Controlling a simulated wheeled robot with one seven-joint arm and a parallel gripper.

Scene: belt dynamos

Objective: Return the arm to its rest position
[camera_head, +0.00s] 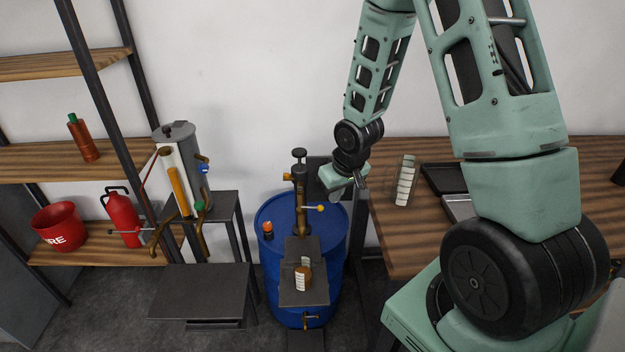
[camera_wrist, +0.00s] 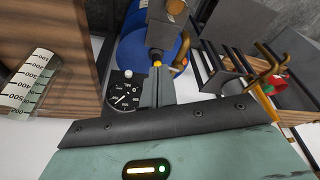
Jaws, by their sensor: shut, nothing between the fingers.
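My green arm reaches up and over from the right in the head view. My gripper (camera_head: 358,186) hangs in the air in front of the wall, between the blue barrel and the wooden table. In the wrist view its grey fingers (camera_wrist: 157,78) are together with nothing between them. The gripper appears apart from the things around it.
A blue barrel (camera_head: 270,217) with a brass-fitted stand is just left of the gripper. A graduated cylinder (camera_head: 405,182) stands on the wooden table (camera_head: 400,235) to the right. A gauge (camera_wrist: 124,92) shows in the wrist view. Shelves (camera_head: 60,165) are at left.

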